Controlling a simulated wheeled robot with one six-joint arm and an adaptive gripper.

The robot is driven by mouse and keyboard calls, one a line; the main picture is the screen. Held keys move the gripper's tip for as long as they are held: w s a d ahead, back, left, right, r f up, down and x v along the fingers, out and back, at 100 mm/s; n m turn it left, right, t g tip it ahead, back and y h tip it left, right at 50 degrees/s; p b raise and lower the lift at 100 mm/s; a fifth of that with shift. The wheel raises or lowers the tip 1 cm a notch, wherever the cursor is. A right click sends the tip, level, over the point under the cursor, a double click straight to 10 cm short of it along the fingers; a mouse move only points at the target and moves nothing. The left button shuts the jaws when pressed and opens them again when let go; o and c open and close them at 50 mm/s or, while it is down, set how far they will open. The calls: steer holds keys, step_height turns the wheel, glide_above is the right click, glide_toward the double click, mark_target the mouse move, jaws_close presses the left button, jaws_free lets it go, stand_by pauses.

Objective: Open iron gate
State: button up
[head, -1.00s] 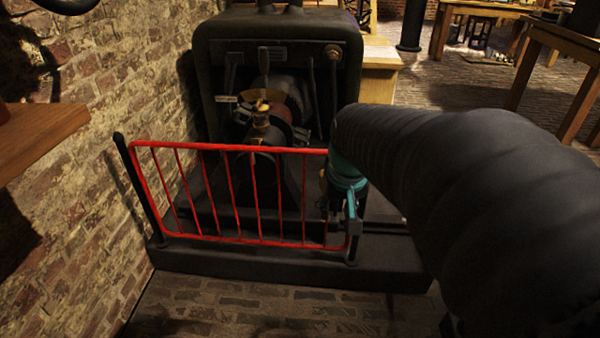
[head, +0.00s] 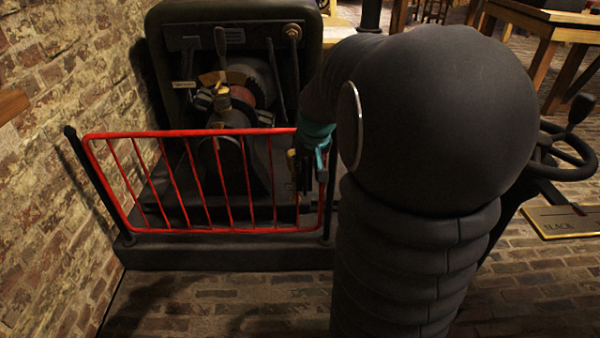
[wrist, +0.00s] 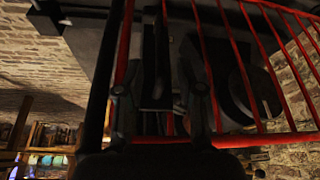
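The iron gate (head: 220,132) is a red barred frame in front of the dark machine. It spans from a black post (head: 95,185) on the left to a black post (head: 330,200) on the right and looks closed. My gripper (head: 305,170) is at the gate's right end, partly hidden by my arm. In the wrist view, the two dark fingers of my gripper (wrist: 160,95) stand apart, with a dark upright piece (wrist: 155,50) visible between them. A red upright of the gate (wrist: 124,50) passes by the left finger. Contact cannot be made out.
A large dark machine (head: 235,25) stands behind the gate on a low dark plinth (head: 220,257). A brick wall (head: 50,90) is on the left. A handwheel (head: 565,150) and a floor sign (head: 565,222) are on the right. The brick floor in front is clear.

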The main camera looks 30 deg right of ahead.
mark_target(306, 172)
steer(key=x, duration=0.5)
steer(key=shift+f+b, duration=0.35)
steer(key=shift+b, duration=0.05)
jaws_close()
